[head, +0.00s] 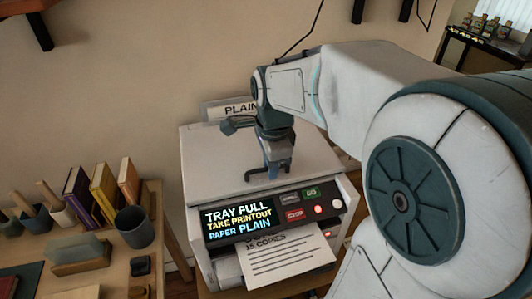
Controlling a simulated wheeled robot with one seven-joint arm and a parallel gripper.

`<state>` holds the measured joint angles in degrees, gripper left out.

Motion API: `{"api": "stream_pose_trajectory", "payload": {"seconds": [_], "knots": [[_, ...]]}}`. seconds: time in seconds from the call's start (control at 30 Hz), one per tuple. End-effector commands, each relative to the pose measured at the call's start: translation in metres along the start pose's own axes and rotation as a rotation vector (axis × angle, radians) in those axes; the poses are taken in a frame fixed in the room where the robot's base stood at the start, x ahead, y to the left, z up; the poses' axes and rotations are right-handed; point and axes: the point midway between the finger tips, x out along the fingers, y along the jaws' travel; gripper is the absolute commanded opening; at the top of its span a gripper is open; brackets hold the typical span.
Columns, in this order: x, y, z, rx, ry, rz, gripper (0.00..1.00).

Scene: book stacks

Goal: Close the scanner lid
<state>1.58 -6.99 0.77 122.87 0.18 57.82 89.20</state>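The scanner lid (215,165) is the pale grey flat top of the copier (346,192). It looks to lie level on the body, with no clear gap along the front edge. My wrist and forearm hide part of the lid's back right.
The copier's front panel display (238,221) reads "TRAY FULL, TAKE PRINTOUT, PAPER PLAIN". A printed sheet (285,259) sticks out below. A "PLAIN" sign (232,109) stands behind the copier. At left, a wooden desk (181,262) holds books (103,187) and a dark cup (134,228).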

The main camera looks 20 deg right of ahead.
Motion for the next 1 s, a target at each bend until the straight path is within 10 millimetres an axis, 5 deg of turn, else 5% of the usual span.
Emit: {"api": "stream_pose_trajectory", "payload": {"seconds": [0.43,1.0], "knots": [[-0.009,-0.001,0.0,0.001,-0.001,-0.006,0.32],[-0.122,0.0,0.0,0.001,-0.001,-0.004,0.32]]}}
